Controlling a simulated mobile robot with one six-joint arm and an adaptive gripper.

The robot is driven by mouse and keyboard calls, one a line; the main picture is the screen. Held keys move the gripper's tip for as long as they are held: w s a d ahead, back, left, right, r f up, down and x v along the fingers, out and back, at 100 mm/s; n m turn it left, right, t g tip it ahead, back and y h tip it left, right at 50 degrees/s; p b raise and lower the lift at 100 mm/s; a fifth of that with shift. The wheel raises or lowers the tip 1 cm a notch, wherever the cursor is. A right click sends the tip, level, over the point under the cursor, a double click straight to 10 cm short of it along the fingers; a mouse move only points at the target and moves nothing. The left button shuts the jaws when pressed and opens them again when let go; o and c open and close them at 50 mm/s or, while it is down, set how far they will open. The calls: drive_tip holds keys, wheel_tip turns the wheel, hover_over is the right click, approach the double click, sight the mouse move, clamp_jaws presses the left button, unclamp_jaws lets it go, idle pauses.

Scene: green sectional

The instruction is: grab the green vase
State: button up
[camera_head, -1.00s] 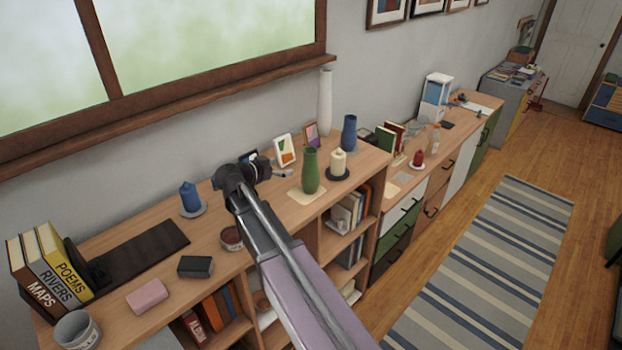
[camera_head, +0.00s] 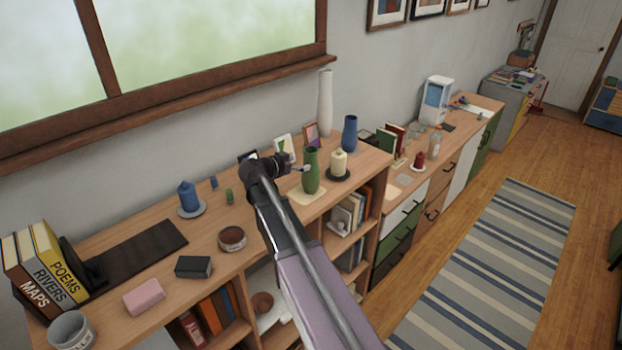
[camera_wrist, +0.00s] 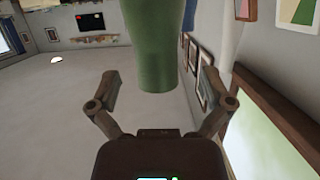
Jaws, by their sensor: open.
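The green vase (camera_head: 311,172) stands upright on a pale square mat (camera_head: 304,196) on the wooden shelf top. My gripper (camera_head: 300,168) is just left of the vase in the head view, its fingertips close to the vase's side. In the wrist view the vase (camera_wrist: 152,50) is in the upper middle, and my open gripper (camera_wrist: 156,82) has one finger on each side of its lower end. Gaps show between the fingers and the vase there. I cannot tell how deep it sits between them.
A cream candle (camera_head: 338,163) on a dark dish stands close right of the vase. A blue vase (camera_head: 349,134), a tall white vase (camera_head: 325,104) and picture frames (camera_head: 285,148) stand behind. A blue candle (camera_head: 188,197) and a bowl (camera_head: 232,239) are to the left.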

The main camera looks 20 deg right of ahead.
sight(315, 150)
drive_tip(key=shift+d, duration=0.1)
drive_tip(key=shift+b+x, duration=0.75)
drive_tip(key=shift+x, duration=1.8)
drive_tip(key=shift+s, duration=0.2)
drive_tip(key=c, duration=1.3)
drive_tip(key=shift+r, duration=0.2)
wheel_tip(315, 150, up, 3)
drive_tip(key=p, duration=0.3)
drive_tip(key=shift+r+p, duration=0.15)
drive_tip(key=shift+p, duration=0.2)
drive_tip(key=s+a, duration=0.2)
drive_tip(key=s, duration=0.3)
drive_tip(key=s+a+r+p, duration=0.1)
drive_tip(key=s+a, duration=0.1)
drive_tip(key=s, duration=0.2)
drive_tip(key=s+a, duration=0.2)
drive_tip(key=s, duration=0.3)
drive_tip(key=shift+s+r, duration=0.2)
drive_tip(key=shift+s, duration=0.15)
